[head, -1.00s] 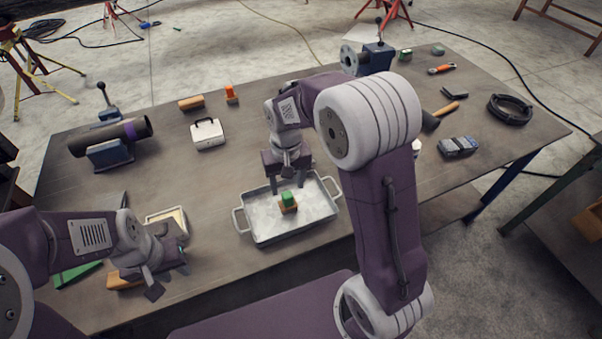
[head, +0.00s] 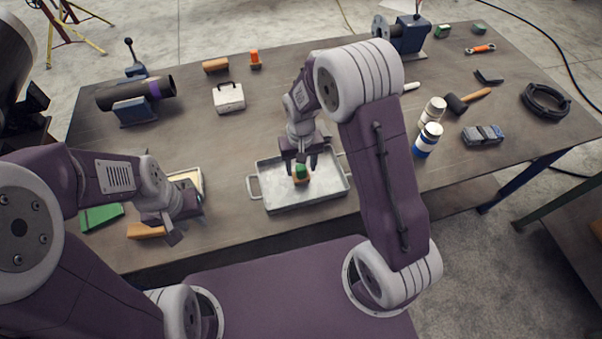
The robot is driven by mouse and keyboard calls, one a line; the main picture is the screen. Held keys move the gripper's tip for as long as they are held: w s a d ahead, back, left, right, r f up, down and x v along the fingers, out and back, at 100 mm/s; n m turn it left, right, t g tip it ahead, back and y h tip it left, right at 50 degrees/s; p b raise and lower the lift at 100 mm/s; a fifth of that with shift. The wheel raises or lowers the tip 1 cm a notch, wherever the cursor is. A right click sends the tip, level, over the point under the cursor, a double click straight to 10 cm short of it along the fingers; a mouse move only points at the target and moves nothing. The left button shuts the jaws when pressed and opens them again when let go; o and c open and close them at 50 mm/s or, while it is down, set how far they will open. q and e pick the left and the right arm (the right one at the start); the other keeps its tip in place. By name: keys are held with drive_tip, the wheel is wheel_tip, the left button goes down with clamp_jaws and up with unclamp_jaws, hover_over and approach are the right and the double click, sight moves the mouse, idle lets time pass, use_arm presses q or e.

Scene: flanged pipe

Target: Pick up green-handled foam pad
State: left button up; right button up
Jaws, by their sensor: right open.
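The green-handled foam pad (head: 301,179) stands in the grey metal tray (head: 277,203), with its green grip on top and a tan base below. My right gripper (head: 300,164) is open directly above it, its fingers pointing down on either side of the green grip. I cannot tell whether the fingers touch it. My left gripper (head: 180,226) is low over the table's near left, beside a wooden-handled item (head: 146,231). Its jaws are too unclear to judge.
A green flat item (head: 101,217) and a small tray (head: 196,178) lie by my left gripper. A white case (head: 228,97), a dark pipe on a stand (head: 135,93), two bottles (head: 427,139) and a mallet (head: 468,100) stand further off. The table's middle left is clear.

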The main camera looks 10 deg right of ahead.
drive_tip(key=shift+a+f, duration=0.1)
drive_tip(key=shift+f, duration=1.05)
drive_tip(key=shift+w+d+f, duration=0.15)
drive_tip(key=shift+d, duration=0.05)
drive_tip(key=shift+a, duration=0.1)
drive_tip(key=c, duration=1)
drive_tip(key=shift+c, duration=0.2)
drive_tip(key=shift+r, duration=0.4)
drive_tip(key=r, duration=0.2)
drive_tip(key=s+r, duration=0.1)
drive_tip(key=r, duration=0.1)
drive_tip(key=shift+b, duration=0.35)
drive_tip(key=s+d+r, duration=0.2)
drive_tip(key=s+r, duration=0.4)
drive_tip(key=s, duration=0.4)
drive_tip(key=shift+s+r+b, duration=0.15)
drive_tip(key=shift+s+b, duration=0.2)
drive_tip(key=shift+b, duration=0.05)
